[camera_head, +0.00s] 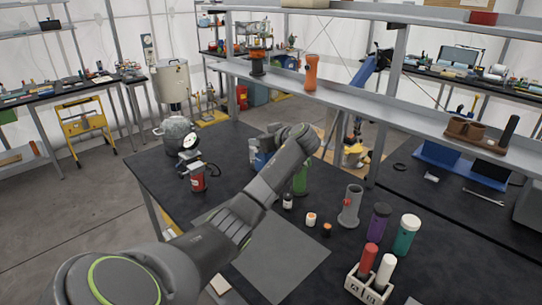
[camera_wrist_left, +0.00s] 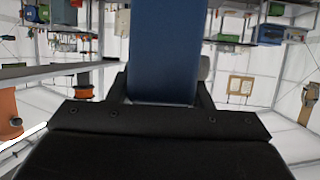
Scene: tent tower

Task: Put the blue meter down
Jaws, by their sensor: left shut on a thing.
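The blue meter (camera_wrist_left: 163,50) fills the upper middle of the left wrist view, between the dark jaws. My left gripper (camera_wrist_left: 160,95) is shut on it. In the head view my left arm reaches from the lower left to over the dark table (camera_head: 335,207). There the left gripper (camera_head: 262,144) is at the far side of the table, and a small blue part of the meter (camera_head: 262,160) shows beneath it. The rest of the meter is hidden by my arm. I cannot tell whether it touches the table. My right gripper is not in view.
A red can-like item (camera_head: 197,182) stands left of the meter. A grey mat (camera_head: 285,255) lies bare in front.

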